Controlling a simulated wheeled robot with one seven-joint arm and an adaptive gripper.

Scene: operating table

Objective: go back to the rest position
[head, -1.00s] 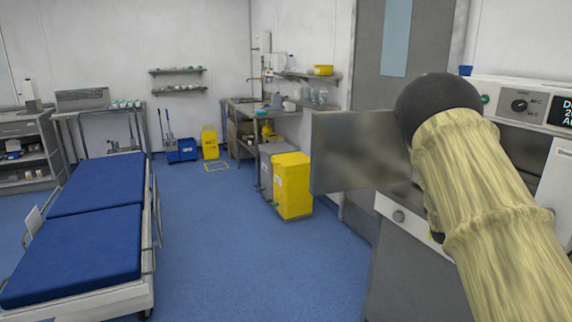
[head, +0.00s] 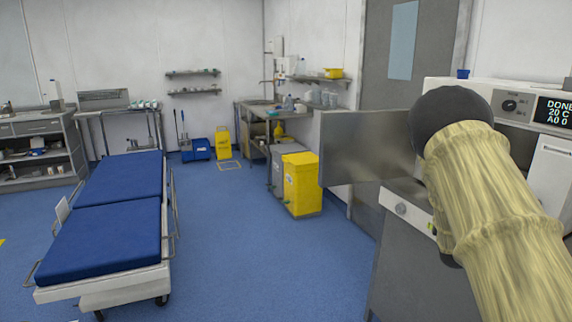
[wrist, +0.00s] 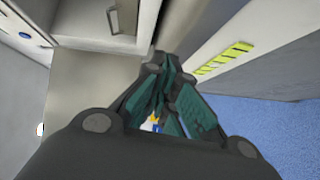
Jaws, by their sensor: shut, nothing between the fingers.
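My gripper (wrist: 163,70) shows in the wrist view with its dark and teal fingers together and nothing between them. In the head view, my arm in its pale yellow sleeve reaches up at the right, and the gripper itself is hidden behind it. The arm stands in front of a grey machine (head: 410,260) with an open metal door (head: 360,150). In the wrist view, the gripper is close to metal panels, one with a yellow-green strip (wrist: 225,60); I cannot tell whether it touches them.
The machine's display (head: 555,112) reads "DONE". A blue-padded bed (head: 105,235) stands at the left. Yellow bin (head: 301,188) and grey bin stand beyond the open door. A steel table (head: 262,108) and shelves line the back. Blue floor between bed and machine is clear.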

